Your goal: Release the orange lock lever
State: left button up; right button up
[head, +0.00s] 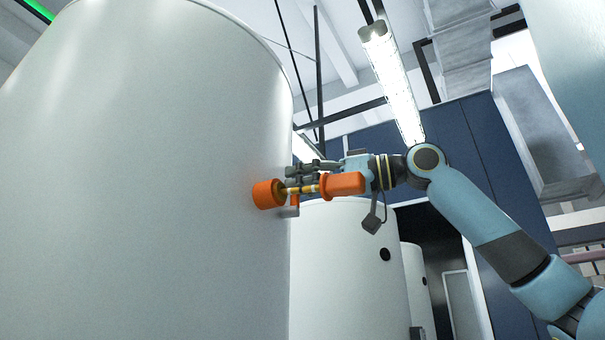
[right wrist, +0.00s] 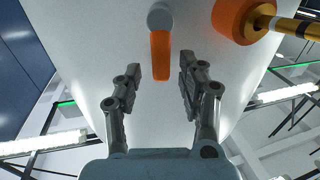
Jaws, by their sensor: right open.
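The orange lock lever (right wrist: 161,57) hangs from a grey round pivot (right wrist: 159,19) on the white tank (head: 150,170). In the right wrist view the lever appears between the two fingers of my right gripper (right wrist: 160,68), with a gap on each side. The fingers are open and do not touch it. In the head view only a small part of the lever (head: 295,201) shows, below the right gripper (head: 291,172) and behind an orange-ended bar. My left gripper is in neither view.
A yellow-and-black bar (head: 300,189) with orange ends runs close beside the right gripper. Smaller white tanks (head: 345,240) stand behind. A blue wall (head: 480,140) and a ceiling lamp (head: 392,80) are farther back.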

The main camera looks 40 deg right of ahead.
aim_at(284, 148)
notch_tip(284, 148, up, 9)
jog(key=shift+w+a+f, duration=0.1)
jog(key=shift+a, duration=0.05)
dwell(0.4)
dwell(0.5)
